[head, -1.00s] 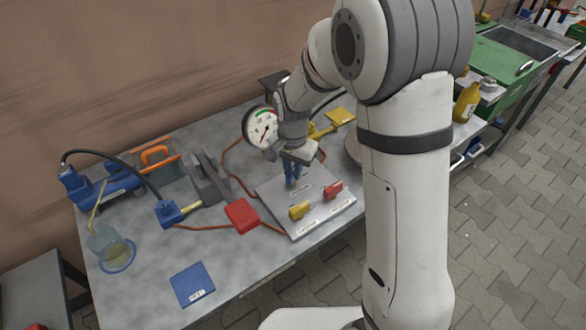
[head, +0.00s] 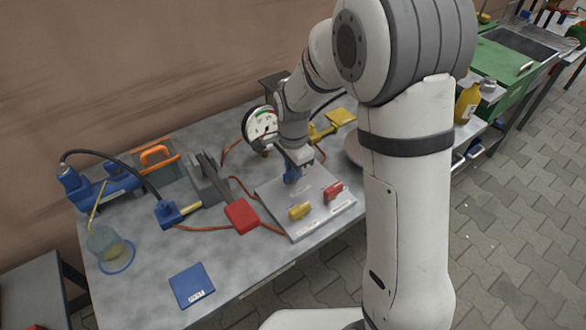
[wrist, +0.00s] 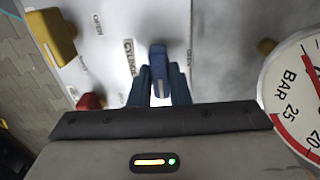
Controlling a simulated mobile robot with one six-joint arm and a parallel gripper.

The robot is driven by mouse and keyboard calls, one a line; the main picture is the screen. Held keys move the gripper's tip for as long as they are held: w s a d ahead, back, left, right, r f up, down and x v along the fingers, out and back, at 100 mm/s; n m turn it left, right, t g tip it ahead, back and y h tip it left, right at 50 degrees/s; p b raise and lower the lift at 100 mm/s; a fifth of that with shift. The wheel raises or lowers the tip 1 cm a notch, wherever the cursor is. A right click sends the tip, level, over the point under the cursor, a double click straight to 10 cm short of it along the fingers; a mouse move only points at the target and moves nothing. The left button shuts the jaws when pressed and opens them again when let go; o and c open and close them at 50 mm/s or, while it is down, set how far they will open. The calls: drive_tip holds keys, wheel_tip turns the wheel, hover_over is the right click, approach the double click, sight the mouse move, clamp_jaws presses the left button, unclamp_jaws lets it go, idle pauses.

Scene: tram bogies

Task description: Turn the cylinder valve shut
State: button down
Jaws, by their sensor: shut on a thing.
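The valve panel (head: 318,222) is a light plate on the bench with a blue, a yellow and a red handle. In the wrist view the blue handle (wrist: 158,58) stands beside a partly covered label that appears to read CYLINDER. My gripper (wrist: 158,80) has its two blue fingers on either side of this handle and is shut on it. In the head view my gripper (head: 292,172) is low over the panel's back part and hides most of the blue handle. The handle's exact angle is hard to tell.
The yellow handle (head: 299,211) and red handle (head: 333,190) stand close in front. A round pressure gauge (head: 262,122) is just behind my wrist. Red hoses, a red block (head: 242,215) and a blue pump (head: 110,186) lie left. The front left bench is mostly clear.

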drive_tip(key=c, duration=1.4)
unclamp_jaws()
drive_tip(key=shift+o, duration=0.2)
wheel_tip(320, 180, up, 8)
drive_tip(key=shift+f, duration=0.1)
drive_tip(key=shift+d+r+p, duration=0.15)
drive_tip(key=shift+r+p, duration=0.1)
drive_tip(key=shift+p, duration=0.05)
drive_tip(key=s+d+r+n+t+p, duration=0.1)
drive_tip(key=s+d+r+n+p, duration=0.1)
drive_tip(key=s+d+r+n, duration=0.3)
drive_tip(key=s+d+r+n+t+p, duration=0.1)
drive_tip(key=s+d+r+n+p, duration=0.1)
drive_tip(key=s+d+r+n, duration=0.3)
drive_tip(key=s+d+n, duration=0.1)
drive_tip(key=s+d, duration=0.3)
drive_tip(key=s, duration=0.5)
drive_tip(key=shift+r+t, duration=0.3)
drive_tip(key=shift+r, duration=0.1)
